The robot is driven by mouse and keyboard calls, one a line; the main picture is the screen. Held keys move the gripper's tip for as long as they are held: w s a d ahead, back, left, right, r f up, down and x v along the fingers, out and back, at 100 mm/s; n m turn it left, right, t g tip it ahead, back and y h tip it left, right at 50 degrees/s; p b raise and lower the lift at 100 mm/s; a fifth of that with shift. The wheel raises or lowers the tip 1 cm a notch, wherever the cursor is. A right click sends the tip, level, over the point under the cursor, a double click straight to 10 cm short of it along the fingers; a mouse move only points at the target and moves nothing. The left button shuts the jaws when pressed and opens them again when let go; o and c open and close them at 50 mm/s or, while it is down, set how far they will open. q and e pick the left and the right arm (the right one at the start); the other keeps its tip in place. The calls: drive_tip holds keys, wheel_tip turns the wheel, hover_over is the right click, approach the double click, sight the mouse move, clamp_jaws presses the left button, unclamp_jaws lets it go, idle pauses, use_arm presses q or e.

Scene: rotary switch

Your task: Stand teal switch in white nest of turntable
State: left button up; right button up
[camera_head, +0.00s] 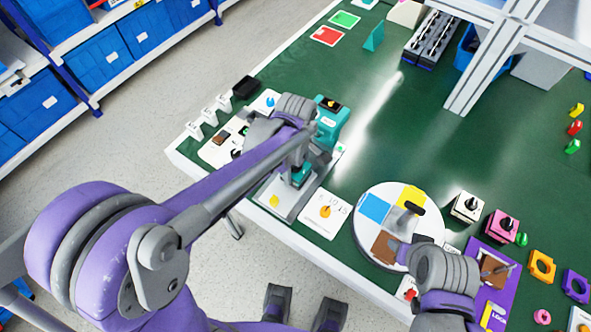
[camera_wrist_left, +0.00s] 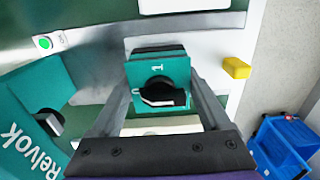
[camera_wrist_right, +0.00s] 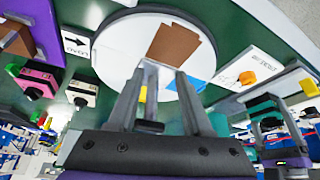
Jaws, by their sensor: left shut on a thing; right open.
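The teal switch (camera_wrist_left: 158,72) has a black knob and "0" and "1" marks. It sits between the fingers of my left gripper (camera_wrist_left: 155,100), which is shut on it. In the head view the teal switch (camera_head: 301,174) is partly hidden by my left arm, above a grey-white fixture near the table's front edge. The round white turntable (camera_head: 375,190) has blue, yellow and brown patches. I cannot make out its white nest clearly. My right gripper (camera_head: 402,243) is open at the turntable. In its wrist view a dark handle (camera_wrist_right: 148,127) shows between the fingers.
A teal "Relvok" housing (camera_wrist_left: 30,115) stands beside the left gripper. A white card with an orange knob (camera_head: 325,211) lies between the fixture and turntable. White (camera_head: 467,207) and pink (camera_head: 500,227) switches stand right of the turntable. The green table middle is clear.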

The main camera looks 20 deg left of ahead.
use_arm(q)
drive_tip(key=shift+r+p, duration=1.85)
drive_tip(key=shift+r, duration=1.15)
